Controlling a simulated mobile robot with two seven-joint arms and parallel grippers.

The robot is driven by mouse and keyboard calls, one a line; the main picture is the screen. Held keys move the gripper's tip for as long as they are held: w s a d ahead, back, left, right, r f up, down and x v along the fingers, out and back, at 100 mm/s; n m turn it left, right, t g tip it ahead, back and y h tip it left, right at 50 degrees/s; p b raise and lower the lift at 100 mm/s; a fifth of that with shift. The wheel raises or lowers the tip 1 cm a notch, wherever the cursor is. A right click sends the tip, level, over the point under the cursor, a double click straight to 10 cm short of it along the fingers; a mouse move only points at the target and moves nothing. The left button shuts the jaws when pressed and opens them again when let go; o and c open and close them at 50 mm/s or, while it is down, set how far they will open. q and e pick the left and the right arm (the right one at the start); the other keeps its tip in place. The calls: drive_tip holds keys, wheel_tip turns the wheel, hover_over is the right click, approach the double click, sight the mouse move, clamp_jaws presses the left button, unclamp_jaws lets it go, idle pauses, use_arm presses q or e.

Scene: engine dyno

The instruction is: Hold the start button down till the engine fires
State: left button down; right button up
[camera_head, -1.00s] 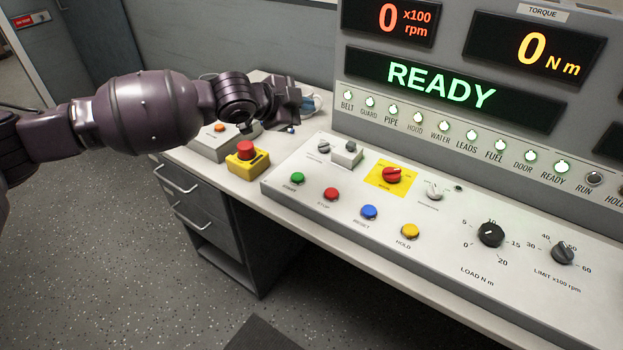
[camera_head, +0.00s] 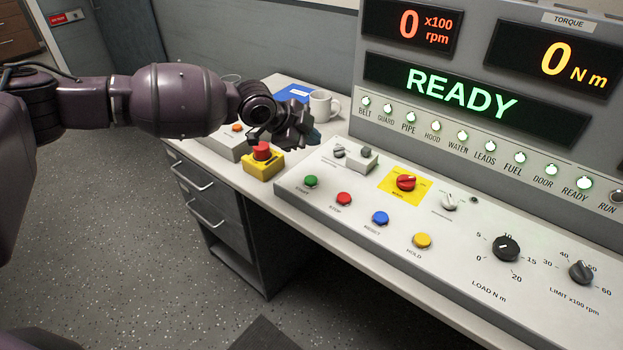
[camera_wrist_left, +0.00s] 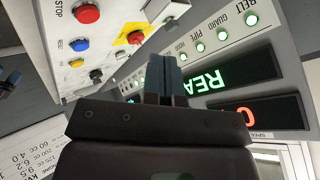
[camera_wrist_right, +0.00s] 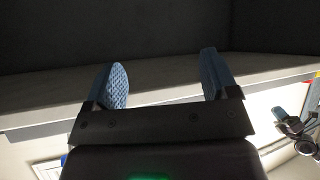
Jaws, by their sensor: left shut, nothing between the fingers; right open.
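The green start button (camera_head: 311,181) is at the left front of the sloped control panel (camera_head: 470,245). The red stop button (camera_head: 344,199) is to its right and also shows in the left wrist view (camera_wrist_left: 87,13). The display (camera_head: 460,90) reads READY, and the rpm readout (camera_head: 410,24) shows 0. My left gripper (camera_head: 312,138) is above and behind the start button, apart from it. Its fingers are together and empty in the left wrist view (camera_wrist_left: 165,75). My right gripper (camera_wrist_right: 162,85) is open and empty in the right wrist view; the head view does not show it.
A yellow box with a red emergency button (camera_head: 262,163) stands left of the panel, near my left gripper. A white mug (camera_head: 322,105) stands behind it. Blue (camera_head: 381,218) and yellow (camera_head: 422,240) buttons and several knobs are on the panel. Several lamps above are lit green.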

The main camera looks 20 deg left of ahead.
use_arm(q)
drive_tip(key=b, duration=0.2)
hover_over(311, 181)
wheel_tip(311, 181, down, 7)
drive_tip(key=shift+f, duration=0.9)
idle(0.5)
idle(0.7)
idle(0.4)
